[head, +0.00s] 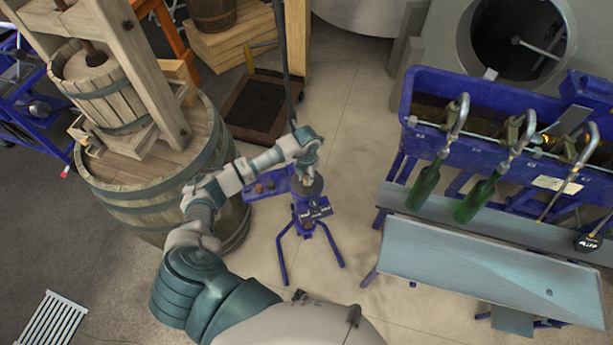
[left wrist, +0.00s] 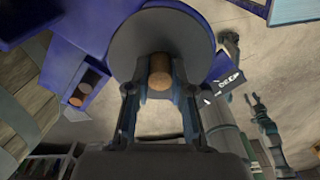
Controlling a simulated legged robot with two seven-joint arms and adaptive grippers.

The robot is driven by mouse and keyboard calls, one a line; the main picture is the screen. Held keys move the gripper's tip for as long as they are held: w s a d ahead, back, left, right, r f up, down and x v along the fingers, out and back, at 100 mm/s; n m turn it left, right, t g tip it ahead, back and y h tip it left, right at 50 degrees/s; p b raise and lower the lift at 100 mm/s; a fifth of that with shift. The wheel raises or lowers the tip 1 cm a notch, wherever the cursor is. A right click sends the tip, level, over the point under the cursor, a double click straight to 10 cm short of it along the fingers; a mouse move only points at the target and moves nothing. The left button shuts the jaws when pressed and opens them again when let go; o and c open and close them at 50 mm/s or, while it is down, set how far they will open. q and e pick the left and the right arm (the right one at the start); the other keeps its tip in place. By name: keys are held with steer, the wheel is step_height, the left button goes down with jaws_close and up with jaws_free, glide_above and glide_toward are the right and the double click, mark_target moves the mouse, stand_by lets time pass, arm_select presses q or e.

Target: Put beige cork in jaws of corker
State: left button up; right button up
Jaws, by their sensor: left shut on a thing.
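My left gripper (head: 307,176) is over the blue corker (head: 312,212) in the middle of the head view. In the left wrist view, the gripper (left wrist: 161,88) is shut on a beige cork (left wrist: 160,66). Behind the cork is the corker's dark grey round plate (left wrist: 197,32); I cannot tell whether the cork touches it. The corker's jaws cannot be made out behind the plate and gripper.
A blue tray with corks (left wrist: 80,93) sits beside the corker. A barrel with a wooden press (head: 135,170) stands at left. At right is a blue bottle filler (head: 430,95) with green bottles (head: 425,187) above a metal bench (head: 490,270).

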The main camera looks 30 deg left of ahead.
arm_select(q)
steer(key=shift+f, duration=0.2)
steer(key=o, duration=0.8)
steer(key=shift+c, duration=0.2)
step_height(320, 180, up, 12)
stand_by(0.4)
